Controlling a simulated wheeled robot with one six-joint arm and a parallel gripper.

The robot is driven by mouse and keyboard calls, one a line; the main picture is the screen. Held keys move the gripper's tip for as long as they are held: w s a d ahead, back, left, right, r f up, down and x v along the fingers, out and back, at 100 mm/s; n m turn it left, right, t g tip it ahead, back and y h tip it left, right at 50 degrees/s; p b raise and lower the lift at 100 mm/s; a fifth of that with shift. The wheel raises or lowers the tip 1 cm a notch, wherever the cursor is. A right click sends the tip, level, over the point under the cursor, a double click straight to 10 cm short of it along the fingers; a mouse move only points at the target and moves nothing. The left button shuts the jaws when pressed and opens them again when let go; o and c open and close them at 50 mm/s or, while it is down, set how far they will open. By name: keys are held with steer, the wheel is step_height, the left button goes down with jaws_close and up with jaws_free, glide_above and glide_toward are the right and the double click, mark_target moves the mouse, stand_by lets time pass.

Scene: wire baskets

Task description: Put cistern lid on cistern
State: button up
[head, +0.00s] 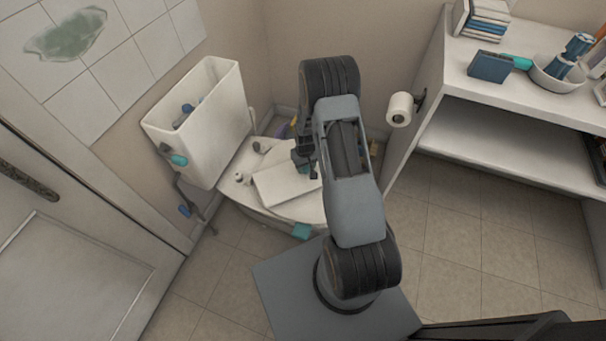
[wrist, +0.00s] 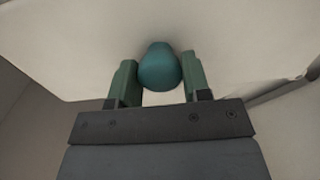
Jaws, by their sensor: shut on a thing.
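The white cistern (head: 215,125) stands open-topped against the wall at left in the head view, with blue parts inside. A flat white slab, which I take as the cistern lid (head: 285,187), lies over the toilet seat, partly hidden by my arm. My gripper (head: 306,160) is at the lid's upper right side. In the wrist view, the fingers of my gripper (wrist: 160,80) are shut on a rounded teal knob at the white lid (wrist: 230,35). I cannot tell from these views whether the lid touches the seat.
The toilet (head: 305,212) has small loose items on its rear deck and a teal tab (head: 302,231) at its front. A teal-tipped lever (head: 178,160) is on the cistern. A toilet roll (head: 399,109) and shelf unit (head: 452,52) are at right. A door (head: 85,255) is at left.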

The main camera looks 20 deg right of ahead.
steer(key=shift+r+p, duration=0.35)
steer(key=shift+r, duration=0.15)
stand_by(0.6)
steer(key=shift+r+p, duration=1)
steer(key=shift+r, duration=0.65)
